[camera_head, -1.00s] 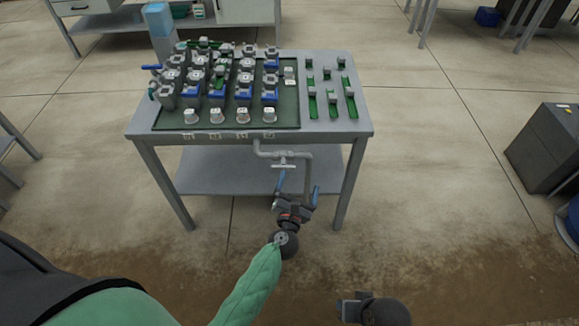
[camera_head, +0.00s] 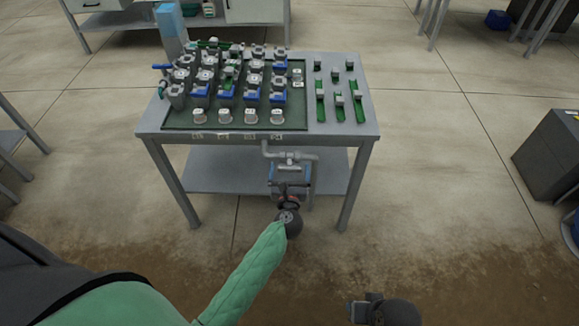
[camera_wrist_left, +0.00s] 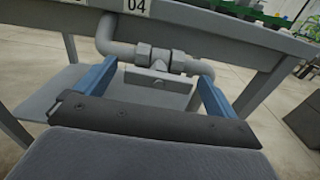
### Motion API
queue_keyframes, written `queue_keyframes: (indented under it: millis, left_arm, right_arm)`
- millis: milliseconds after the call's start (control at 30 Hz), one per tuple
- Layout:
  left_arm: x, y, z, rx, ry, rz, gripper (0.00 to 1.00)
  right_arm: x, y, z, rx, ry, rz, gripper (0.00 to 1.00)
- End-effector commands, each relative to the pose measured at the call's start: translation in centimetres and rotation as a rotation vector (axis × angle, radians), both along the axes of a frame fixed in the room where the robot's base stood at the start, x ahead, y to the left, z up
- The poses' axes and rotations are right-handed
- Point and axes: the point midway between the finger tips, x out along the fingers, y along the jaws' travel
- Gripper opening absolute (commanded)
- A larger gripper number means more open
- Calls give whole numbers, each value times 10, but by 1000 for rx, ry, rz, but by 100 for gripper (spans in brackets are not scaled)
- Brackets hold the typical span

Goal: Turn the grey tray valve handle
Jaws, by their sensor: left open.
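The grey tray valve (camera_head: 290,157) sits on a grey pipe under the front edge of the table. It also shows in the left wrist view (camera_wrist_left: 160,60). Its handle is a flat grey bar (camera_wrist_left: 152,90) just below the valve body, lying roughly crosswise. My left gripper (camera_head: 289,170) is open, with its blue fingers (camera_wrist_left: 157,76) to the left and right of the handle. I cannot tell whether either finger touches it. My right gripper (camera_head: 360,309) is low at the bottom edge, away from the table; its jaws are unclear.
The table (camera_head: 345,120) carries a green tray (camera_head: 305,118) of several grey and blue valve blocks and green strips. A lower shelf (camera_head: 225,172) lies behind the pipe. A dark cabinet (camera_head: 548,150) stands at the right. Floor in front of the table is clear.

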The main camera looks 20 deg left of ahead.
Motion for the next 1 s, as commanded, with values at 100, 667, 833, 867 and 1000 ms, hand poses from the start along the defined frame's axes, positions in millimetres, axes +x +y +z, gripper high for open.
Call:
queue_keyframes:
  millis: [100, 667, 833, 867, 1000]
  left_arm:
    - [9, 3, 1, 0, 0, 0, 95]
    - [13, 4, 0, 1, 0, 0, 59]
    - [13, 4, 0, 2, 1, 0, 50]
    - [13, 4, 0, 4, 1, 0, 50]
    - [13, 4, 1, 28, 8, 0, 50]
  right_arm:
    - [-1, -3, 3, -6, 8, -2, 36]
    - [-3, -5, 3, -12, 13, -2, 36]
    - [-3, -4, 4, -10, 12, -2, 36]
    - [-2, -4, 4, -10, 12, -2, 36]
    - [-2, -6, 8, -15, 16, -2, 36]
